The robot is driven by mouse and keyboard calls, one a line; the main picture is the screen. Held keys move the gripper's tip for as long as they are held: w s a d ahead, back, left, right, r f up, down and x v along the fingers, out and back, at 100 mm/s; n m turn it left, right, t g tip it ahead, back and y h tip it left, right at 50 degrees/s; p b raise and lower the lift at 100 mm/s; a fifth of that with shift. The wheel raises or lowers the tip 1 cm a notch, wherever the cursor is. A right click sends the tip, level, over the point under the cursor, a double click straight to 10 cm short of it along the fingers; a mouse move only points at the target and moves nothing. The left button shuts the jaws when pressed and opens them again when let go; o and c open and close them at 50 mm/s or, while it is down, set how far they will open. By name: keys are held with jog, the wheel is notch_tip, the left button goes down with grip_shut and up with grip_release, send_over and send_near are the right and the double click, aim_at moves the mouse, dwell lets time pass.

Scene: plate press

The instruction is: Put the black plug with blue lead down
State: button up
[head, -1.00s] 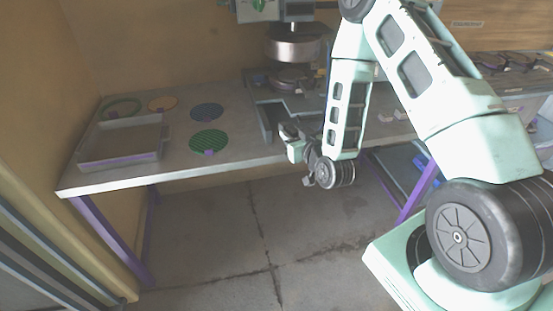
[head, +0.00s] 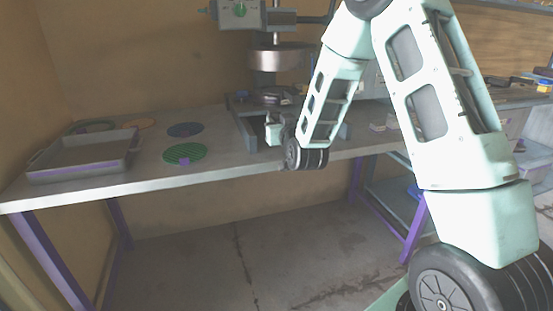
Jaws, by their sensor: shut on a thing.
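My gripper (head: 272,128) is at the front edge of the table (head: 215,170), just left of my wrist, in front of the press. It is small in the head view and partly hidden by my own forearm and wrist. It is shut. The black plug and its blue lead cannot be made out between the fingers or elsewhere on the table.
The press (head: 278,60) stands behind my gripper, with a grey frame (head: 243,128) at its base. Left are a green disc (head: 184,153), a blue disc (head: 185,129) and a grey tray (head: 85,165). Small items (head: 378,126) lie right of my forearm.

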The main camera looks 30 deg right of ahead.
aim_at(278, 155)
notch_tip(278, 155, down, 9)
jog(key=shift+r+b, duration=0.1)
jog(key=shift+b, duration=0.35)
jog(key=o, duration=1)
